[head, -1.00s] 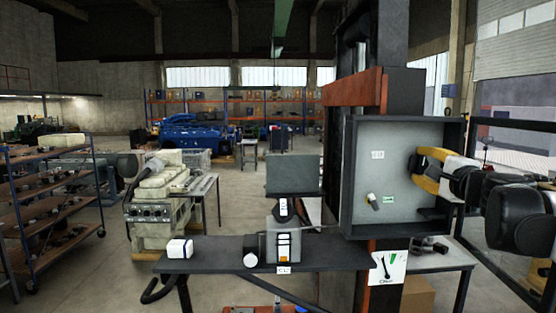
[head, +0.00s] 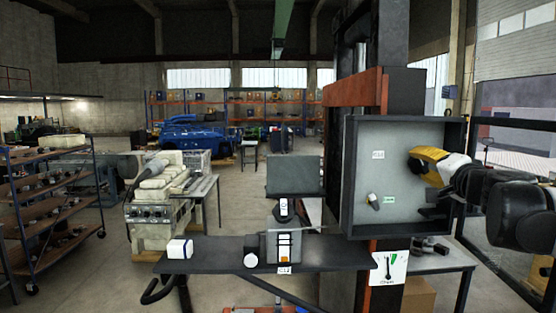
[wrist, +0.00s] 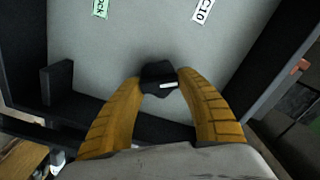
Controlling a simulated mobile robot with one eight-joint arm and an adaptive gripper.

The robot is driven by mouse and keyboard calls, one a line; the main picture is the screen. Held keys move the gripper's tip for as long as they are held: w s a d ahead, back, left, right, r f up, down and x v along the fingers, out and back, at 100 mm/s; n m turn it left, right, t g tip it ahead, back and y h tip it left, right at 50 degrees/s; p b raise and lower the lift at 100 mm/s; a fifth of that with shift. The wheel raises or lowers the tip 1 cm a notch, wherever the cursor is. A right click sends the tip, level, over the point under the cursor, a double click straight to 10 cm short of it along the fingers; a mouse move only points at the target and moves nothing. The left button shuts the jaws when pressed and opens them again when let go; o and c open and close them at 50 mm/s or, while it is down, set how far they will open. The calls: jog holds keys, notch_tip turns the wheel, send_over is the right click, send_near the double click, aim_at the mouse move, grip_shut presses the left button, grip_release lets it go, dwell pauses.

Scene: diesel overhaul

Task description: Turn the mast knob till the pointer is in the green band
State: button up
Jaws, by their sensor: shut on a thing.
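A black knob (wrist: 158,72) with a white mark shows in the wrist view, against the grey back panel of an open box. My gripper (wrist: 161,84) has its two yellow fingers closed on either side of it. In the head view my gripper (head: 416,160) reaches into the box (head: 350,180) on the mast (head: 393,100) from the right and hides the knob. A white card (head: 388,267) with a dark mark and some green hangs below the box. It is too small to read a pointer against a band.
A small lever-like part (head: 373,202) sits on the panel beside a green label (head: 389,199). The box walls stand close around my gripper. A dark bench (head: 220,257) with small devices is at lower left of the box.

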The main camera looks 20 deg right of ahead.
jog(key=n, duration=0.6)
jog(key=shift+r, duration=0.2)
jog(key=n, duration=0.6)
jog(key=shift+a, duration=0.15)
dwell(0.4)
jog(key=o, duration=1.1)
jog(key=shift+w, duration=0.1)
jog(key=v, duration=0.7)
jog(key=shift+s, duration=0.3)
